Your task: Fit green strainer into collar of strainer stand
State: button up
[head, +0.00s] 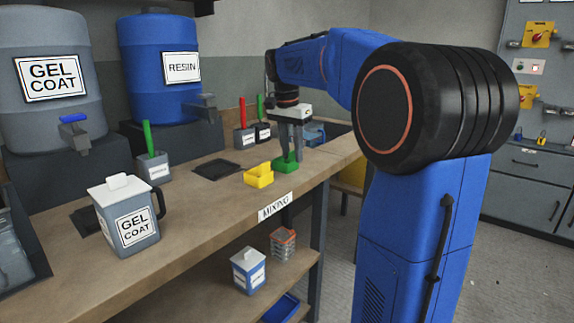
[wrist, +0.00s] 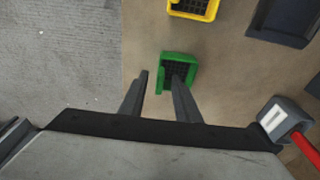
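The green strainer (head: 286,166) is a small box with a dark mesh floor, on the workbench near its front edge. It also shows in the wrist view (wrist: 164,58). My gripper (head: 291,157) points down at it. In the wrist view my gripper (wrist: 161,75) has its fingers apart: the left finger is outside the strainer's left wall, and the right one overlaps its interior. I cannot tell whether either touches it. I cannot clearly make out a strainer stand or its collar; a blue object (head: 315,134) behind my gripper is partly hidden.
A yellow strainer (head: 259,177) sits left of the green one, with a flat black tray (head: 216,169) behind it. Pots with green and red handles stand farther back. A gel coat jug (head: 128,215) stands at front left. The bench edge is close to the green strainer.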

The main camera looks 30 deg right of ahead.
jog(key=shift+f, duration=0.25)
grip_shut()
